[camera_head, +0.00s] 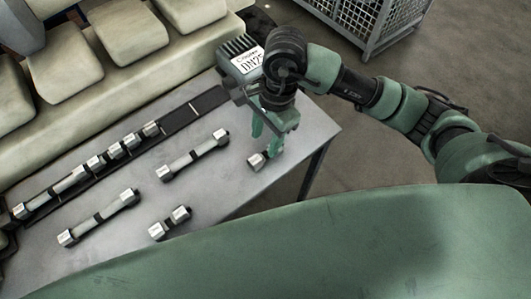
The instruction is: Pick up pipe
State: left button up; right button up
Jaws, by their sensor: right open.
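My right gripper (268,138) points down over the right end of the grey table, its fingers apart. A short metal pipe (257,161) lies on the table right at the fingertips. Part of this pipe is hidden behind a finger, and I cannot tell whether the fingers touch it. Another short pipe (170,223) lies nearer the table's front edge. Two longer pipes with dark middle bands lie on the table, one in the middle (193,156) and one further left (98,218). My left gripper is out of view.
A dark strip (195,108) along the back of the table (222,178) holds several pipe pieces on its left part; its right part is bare. A large beige engine block (105,90) stands behind. A wire cage (372,20) stands on the floor at the top right.

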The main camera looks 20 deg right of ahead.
aim_at(265, 153)
jog(key=shift+w+d+f+h, duration=0.15)
jog(key=shift+d+h, duration=0.15)
jog(key=shift+d, duration=0.2)
jog(key=shift+f, duration=0.35)
jog(key=shift+a+f+p, duration=0.1)
jog(key=shift+f+p, duration=0.35)
jog(key=shift+f, duration=0.1)
jog(key=f+p, duration=0.1)
jog(key=f, duration=0.2)
jog(key=f+p, duration=0.1)
jog(key=f, duration=0.1)
jog(key=shift+w+a+f+p, duration=0.1)
jog(key=shift+w+a+p, duration=0.15)
jog(key=shift+p, duration=0.1)
jog(key=shift+f, duration=0.25)
grip_shut()
